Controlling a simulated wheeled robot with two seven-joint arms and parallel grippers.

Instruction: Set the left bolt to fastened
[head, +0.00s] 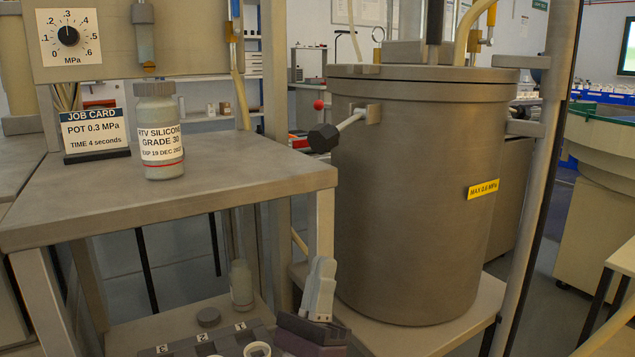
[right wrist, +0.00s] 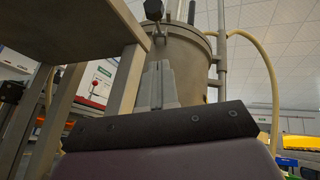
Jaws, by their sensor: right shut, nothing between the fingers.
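The pot (head: 415,190) is a large grey metal cylinder with its lid (head: 430,73) on top. The left bolt (head: 325,136) has a black knob on a pale rod. It sticks out from a bracket (head: 372,113) on the pot's upper left side, tilted down and to the left, with the knob away from the lid rim. The knob also shows at the top of the right wrist view (right wrist: 154,10). My right gripper (head: 322,264) is shut and empty, fingers up, well below the knob and in front of the pot's lower left. My left gripper is out of view.
A grey table (head: 200,190) at left carries a silicone bottle (head: 160,135) and a job card (head: 95,132); its right edge is near my right gripper. A lower shelf (head: 150,330) holds another bottle (head: 241,285). A post (head: 540,180) stands right of the pot.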

